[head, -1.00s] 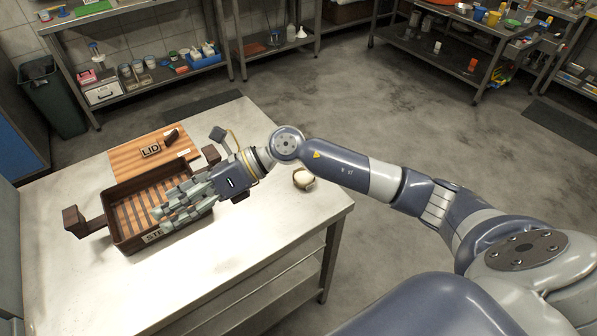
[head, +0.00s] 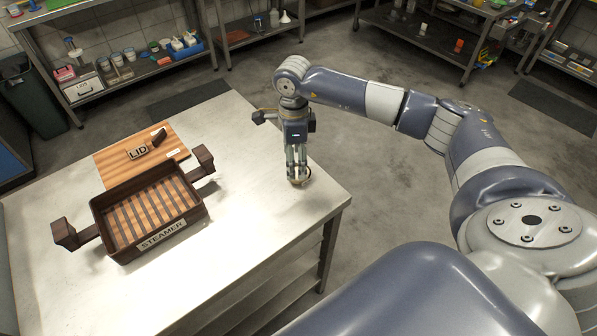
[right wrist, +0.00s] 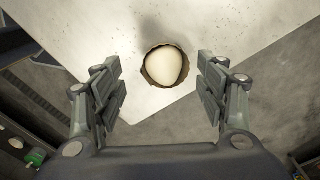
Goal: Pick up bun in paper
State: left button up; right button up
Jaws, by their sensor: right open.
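The bun in paper (right wrist: 165,66) is a round white bun in a brown paper cup. It sits on the metal table near its right corner. In the head view the bun (head: 299,182) is mostly hidden behind my right gripper (head: 297,172), which points down at it from above. In the right wrist view the fingers of my right gripper (right wrist: 163,88) are spread wide, one on each side of the bun and apart from it. My left gripper is not in view.
A brown steamer box (head: 190,224) with side handles stands on the left of the table (head: 245,240). A striped wooden lid (head: 112,158) lies behind it. The table between steamer and bun is clear. Shelves with jars and bins stand at the back.

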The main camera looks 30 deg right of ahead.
aim_at(296, 170)
jog(key=f+p, duration=0.1)
jog(key=f, duration=0.1)
jog(key=f+p, duration=0.1)
jog(key=f, duration=0.1)
jog(key=shift+w+d+f, duration=0.1)
jog(key=shift+d+f, duration=0.1)
jog(key=shift+f, duration=0.7)
jog(key=c, duration=1.1)
